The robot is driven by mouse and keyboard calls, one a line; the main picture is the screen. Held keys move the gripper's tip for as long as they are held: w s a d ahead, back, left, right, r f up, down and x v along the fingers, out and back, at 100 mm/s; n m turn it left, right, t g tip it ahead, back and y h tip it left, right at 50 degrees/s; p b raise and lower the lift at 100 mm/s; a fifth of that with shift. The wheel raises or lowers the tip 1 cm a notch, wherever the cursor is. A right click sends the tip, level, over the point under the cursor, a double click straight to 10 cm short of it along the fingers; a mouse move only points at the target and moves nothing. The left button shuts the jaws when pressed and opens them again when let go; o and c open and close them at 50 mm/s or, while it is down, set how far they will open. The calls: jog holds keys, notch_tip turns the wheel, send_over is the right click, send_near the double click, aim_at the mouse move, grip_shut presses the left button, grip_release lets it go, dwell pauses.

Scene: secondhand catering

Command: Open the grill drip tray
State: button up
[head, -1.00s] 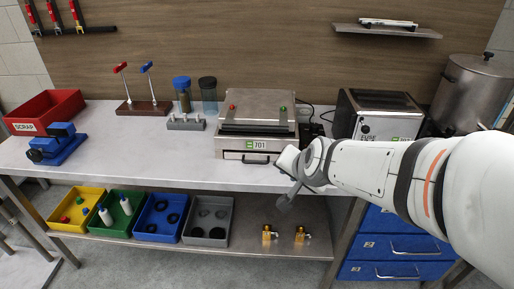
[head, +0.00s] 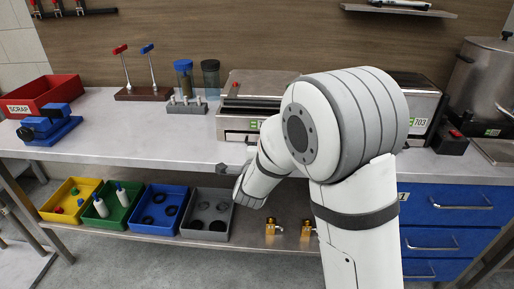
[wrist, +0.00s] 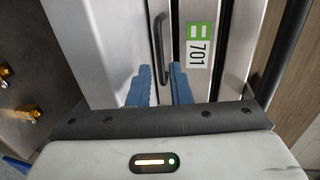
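The grill (head: 235,122) stands on the bench in the head view, its right part hidden behind my arm. The wrist view shows its front sideways, with a green and white 701 label (wrist: 200,45). The pale drip tray front (wrist: 115,35) carries a dark bar handle (wrist: 159,35). My gripper (wrist: 160,67) is open, with one blue finger on each side of the handle's near end. I cannot tell whether either finger touches it. In the head view my wrist is low at the bench's front edge, and the fingers and tray handle are hidden.
A peg block (head: 187,106) and two jars stand at the back. A toaster-like appliance (head: 420,95) stands right, partly behind my arm. Several coloured bins (head: 157,232) sit on the shelf below.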

jog(key=shift+w+f, duration=0.2)
jog(key=shift+w, duration=0.7)
jog(key=shift+w+f, duration=0.15)
jog(key=shift+w, duration=0.7)
grip_shut()
